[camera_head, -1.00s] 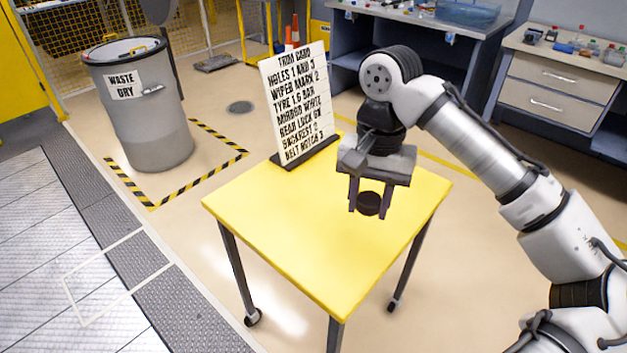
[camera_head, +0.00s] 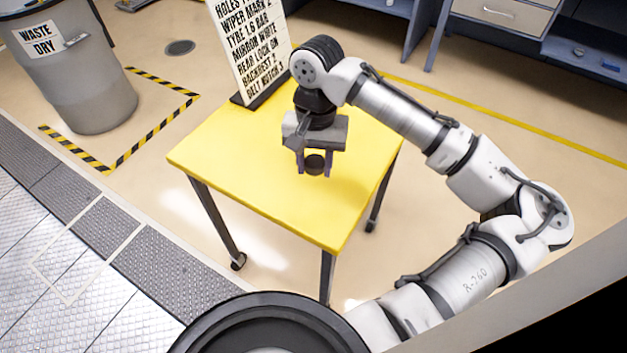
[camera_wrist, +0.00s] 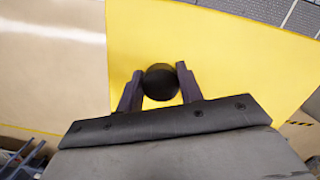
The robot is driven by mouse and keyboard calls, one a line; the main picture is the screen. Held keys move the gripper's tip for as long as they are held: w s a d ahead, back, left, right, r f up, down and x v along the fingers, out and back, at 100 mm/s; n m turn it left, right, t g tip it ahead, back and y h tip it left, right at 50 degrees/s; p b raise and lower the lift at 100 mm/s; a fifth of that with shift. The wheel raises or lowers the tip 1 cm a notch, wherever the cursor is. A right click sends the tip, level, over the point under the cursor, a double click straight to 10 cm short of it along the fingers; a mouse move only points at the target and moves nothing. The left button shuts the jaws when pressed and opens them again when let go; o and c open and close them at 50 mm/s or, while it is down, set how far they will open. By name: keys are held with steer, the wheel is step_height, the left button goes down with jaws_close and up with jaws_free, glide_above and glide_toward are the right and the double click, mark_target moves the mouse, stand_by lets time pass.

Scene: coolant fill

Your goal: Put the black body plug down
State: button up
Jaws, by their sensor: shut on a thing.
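The black body plug (camera_head: 315,163) is a small dark round disc between the two fingers of my gripper (camera_head: 315,168). In the wrist view the plug (camera_wrist: 160,82) sits between the fingertips of my gripper (camera_wrist: 160,88), with both fingers against its sides. My gripper is shut on it and points down over the yellow table (camera_head: 225,150). The yellow top also fills much of the wrist view (camera_wrist: 225,50). I cannot tell whether the plug touches the table top or is a little above it.
A white trim card sign (camera_head: 250,45) stands on a dark base at the table's back edge, behind my gripper. The table's left and front parts are clear. A grey waste drum (camera_head: 75,75) stands on the floor at the left. Grey workbenches (camera_head: 490,25) are at the back right.

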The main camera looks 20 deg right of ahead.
mark_target(314, 198)
step_height(314, 198, down, 8)
steer(key=shift+f, duration=0.1)
stand_by(0.4)
steer(key=shift+f, duration=0.15)
steer(key=o, duration=0.8)
